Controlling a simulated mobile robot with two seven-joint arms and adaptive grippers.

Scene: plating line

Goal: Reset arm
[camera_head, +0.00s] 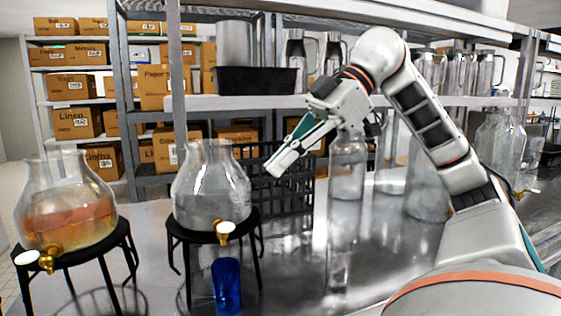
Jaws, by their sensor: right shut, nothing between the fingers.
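My right arm comes in from the lower right and bends down over the counter. My right gripper (280,167) is shut with nothing held, its fingertips pointing down and left. It is in the air just right of the clear glass dispenser (211,190); I cannot tell how far apart they are in depth. My left gripper is not in view.
The clear dispenser and an amber-filled dispenser (68,210) stand on black stands with brass taps. A blue glass (227,285) stands below the clear one's tap. A black crate (290,190), bottle (347,165) and jars are behind. Boxed shelves (75,122) stand further back.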

